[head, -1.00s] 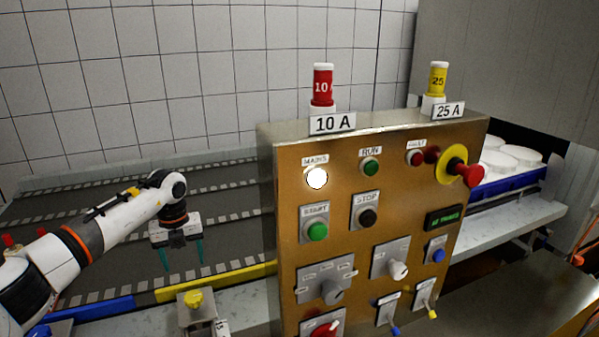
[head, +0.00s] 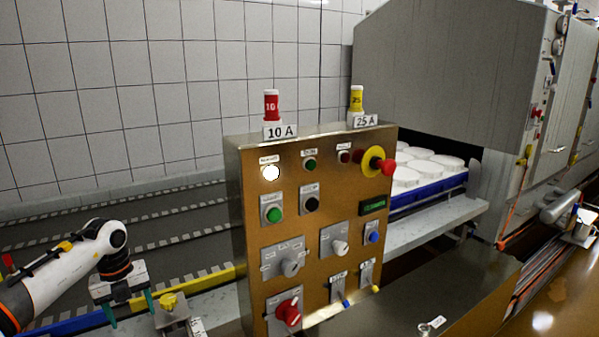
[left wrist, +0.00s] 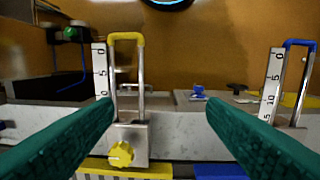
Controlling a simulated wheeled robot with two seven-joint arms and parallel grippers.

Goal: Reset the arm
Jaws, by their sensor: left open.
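My left gripper (head: 130,308) is at the lower left of the head view, beside the yellow knob (head: 168,301) at the conveyor's near edge. Its teal fingers stand apart with nothing between them, and they also show in the left wrist view (left wrist: 158,110). My left arm (head: 62,268) reaches in from the left edge. In the left wrist view the yellow knob (left wrist: 120,154) sits below a scale with a yellow-topped metal loop (left wrist: 126,38). A blue-topped loop (left wrist: 300,44) with another scale stands at the right. My right gripper is not in view.
A brass control panel (head: 325,225) with buttons, switches and a lit white lamp (head: 271,172) stands right of the gripper. A dark conveyor (head: 170,228) runs behind. White moulds (head: 432,165) sit in a blue tray (head: 440,187) at a grey machine (head: 450,70).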

